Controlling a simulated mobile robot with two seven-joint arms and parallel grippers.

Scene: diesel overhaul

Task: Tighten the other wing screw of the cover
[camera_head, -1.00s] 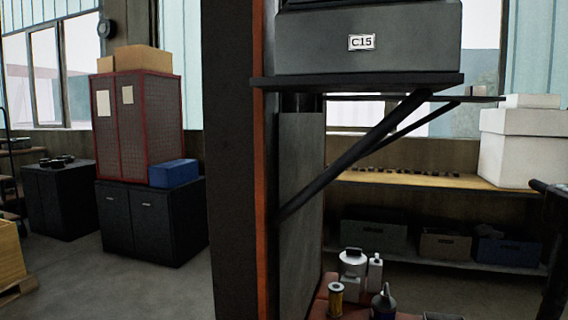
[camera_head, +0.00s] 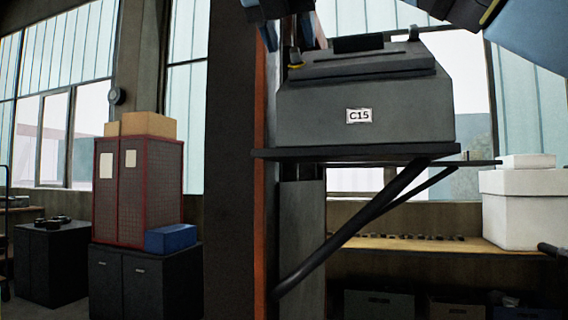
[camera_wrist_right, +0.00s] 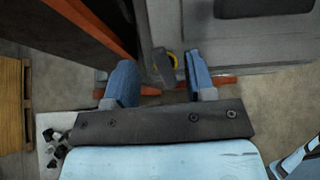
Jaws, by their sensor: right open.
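The grey case marked C15 (camera_head: 365,105) stands on a bracket shelf, its dark cover (camera_head: 360,62) on top. A small wing screw (camera_head: 295,58) shows at the cover's left end and another (camera_head: 413,33) at its right end. My right gripper (camera_head: 284,42) comes down from the top edge over the left end, its blue fingers apart. In the right wrist view the open fingers (camera_wrist_right: 160,86) stand on both sides of a small grey piece with a yellow ring (camera_wrist_right: 172,61), seemingly the left screw. I cannot tell whether they touch it.
A dark column with an orange edge (camera_head: 260,200) stands close left of the case and gripper. The shelf (camera_head: 350,153) rests on a diagonal brace. White boxes (camera_head: 522,205) stand on a bench at the right. A red cabinet (camera_head: 125,195) is farther left.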

